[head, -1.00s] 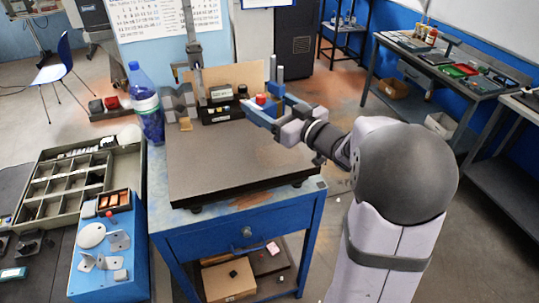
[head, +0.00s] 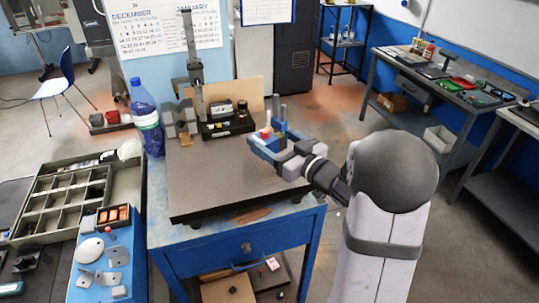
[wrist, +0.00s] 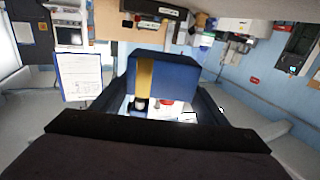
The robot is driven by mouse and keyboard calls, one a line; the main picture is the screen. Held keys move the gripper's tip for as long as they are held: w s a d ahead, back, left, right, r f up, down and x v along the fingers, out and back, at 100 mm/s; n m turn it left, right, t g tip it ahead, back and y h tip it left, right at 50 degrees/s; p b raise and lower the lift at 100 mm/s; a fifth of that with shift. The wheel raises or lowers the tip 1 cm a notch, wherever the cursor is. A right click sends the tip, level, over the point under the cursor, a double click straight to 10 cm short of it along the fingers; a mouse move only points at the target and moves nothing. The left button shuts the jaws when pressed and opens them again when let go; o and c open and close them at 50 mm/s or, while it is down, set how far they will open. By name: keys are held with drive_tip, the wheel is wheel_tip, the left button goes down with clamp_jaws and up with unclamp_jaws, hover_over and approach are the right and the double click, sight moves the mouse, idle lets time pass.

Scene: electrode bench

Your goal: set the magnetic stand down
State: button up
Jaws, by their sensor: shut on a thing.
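The magnetic stand has a blue base, a red knob (head: 265,133) and upright grey posts (head: 283,112) in the head view. In the wrist view its blue block (wrist: 185,78) with a yellow stripe fills the space between the fingers, with the red knob below it. My gripper (head: 268,144) is shut on the stand, which looks roughly upright. It is over the back right part of the dark surface plate (head: 225,190). The stand's underside is hidden by the fingers, so I cannot tell whether it touches the plate.
A black tray of small items (head: 228,125) and a tall grey height gauge (head: 194,65) stand at the plate's back. A blue bottle (head: 147,120) is at its left. The plate's middle and front are clear. A compartment tray (head: 30,235) lies further left.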

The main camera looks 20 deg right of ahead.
drive_tip(key=shift+w+f+p, duration=0.1)
drive_tip(key=shift+f+p, duration=0.35)
drive_tip(key=shift+f, duration=1.9)
drive_tip(key=shift+f+p, duration=0.5)
drive_tip(key=shift+f, duration=1.55)
drive_tip(key=shift+f, duration=0.2)
drive_tip(key=o, duration=2.1)
drive_tip(key=shift+f, duration=0.15)
